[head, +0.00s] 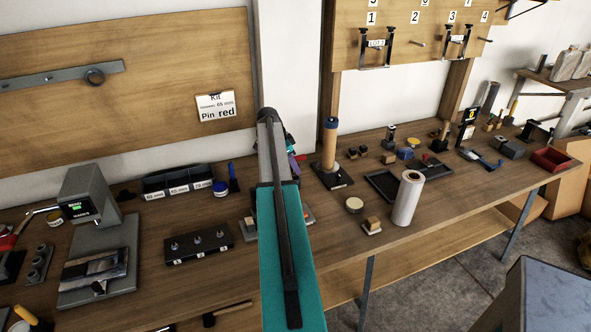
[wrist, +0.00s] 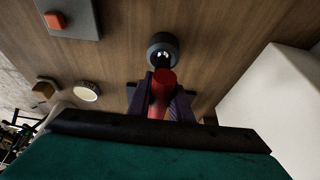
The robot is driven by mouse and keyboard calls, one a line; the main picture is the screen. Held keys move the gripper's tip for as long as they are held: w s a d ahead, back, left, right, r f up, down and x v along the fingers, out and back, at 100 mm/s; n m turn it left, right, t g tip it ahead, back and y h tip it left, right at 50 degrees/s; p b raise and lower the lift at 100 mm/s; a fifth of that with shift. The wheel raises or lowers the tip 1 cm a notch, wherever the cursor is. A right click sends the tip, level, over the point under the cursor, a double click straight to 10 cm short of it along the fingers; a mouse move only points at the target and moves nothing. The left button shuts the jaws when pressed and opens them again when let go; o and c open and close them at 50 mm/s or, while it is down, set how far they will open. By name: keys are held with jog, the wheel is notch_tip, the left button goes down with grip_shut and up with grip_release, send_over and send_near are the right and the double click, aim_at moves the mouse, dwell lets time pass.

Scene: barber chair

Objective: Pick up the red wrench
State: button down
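A red handle-like piece (wrist: 161,88), which looks like part of the red wrench, stands between the fingers of my gripper (wrist: 163,100) in the wrist view. The two dark purple fingers lie close on both sides of it with no clear gap, so my gripper looks shut on it. A dark ring with a shiny centre (wrist: 163,48) lies just beyond the red piece; I cannot tell whether they are joined. In the head view my arm hides most of the gripper. Only a little red and purple (head: 296,160) shows beside it, low over the bench.
The wooden workbench (head: 225,280) carries a black three-post block (head: 199,244), a labelled bin rack (head: 178,181), a grey bending device (head: 93,215), a wooden post on a base (head: 330,145) and a white roll (head: 407,198). The bench's front middle is mostly clear.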

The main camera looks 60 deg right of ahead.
jog(key=shift+r, duration=0.15)
jog(key=shift+r+b, duration=1.45)
jog(key=shift+r, duration=3.45)
